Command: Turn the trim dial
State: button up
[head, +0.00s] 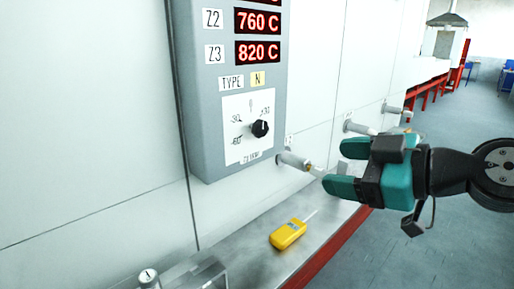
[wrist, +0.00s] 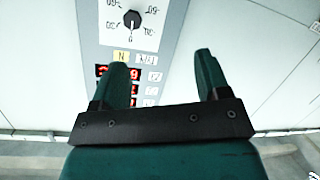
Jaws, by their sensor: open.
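The trim dial (head: 260,129) is a small black knob on a white scale plate (head: 238,152), low on a grey control box. In the wrist view the dial (wrist: 131,19) shows upside down near the top, beyond my fingertips and to the left of their middle. My gripper (head: 338,168) has teal fingers and stands to the right of the dial in the head view, apart from it. In the wrist view my gripper (wrist: 160,75) is open, with nothing between its fingers.
The grey box (head: 212,100) carries red displays reading 760 C and 820 C. Pipe stubs (head: 293,160) stick out of the white wall near my gripper. A yellow handheld meter (head: 288,234) lies on the metal ledge (head: 250,262) below. Open floor lies to the right.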

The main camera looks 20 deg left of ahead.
aim_at(262, 130)
jog(key=w+a+p, duration=0.2)
jog(key=w+a, duration=0.1)
jog(key=a, duration=0.2)
jog(key=w+a+n+t+y+p, duration=0.1)
jog(key=w+a+p, duration=0.2)
jog(key=a, duration=0.3)
jog(key=w+a+n+t+y+p, duration=0.1)
jog(key=w+a+p, duration=0.1)
jog(key=w+a, duration=0.2)
jog(key=shift+w+a, duration=0.1)
jog(key=shift+a, duration=1.1)
jog(key=shift+w+a+f+t+p, duration=0.1)
jog(key=shift+w+a+t+p, duration=0.05)
jog(key=shift+a+p, duration=0.15)
jog(key=shift+w+a+f+t+p, duration=0.1)
jog(key=shift+w+a+t+p, duration=0.05)
jog(key=shift+a, duration=0.25)
jog(key=shift+c, duration=0.2)
jog(key=c, duration=0.9)
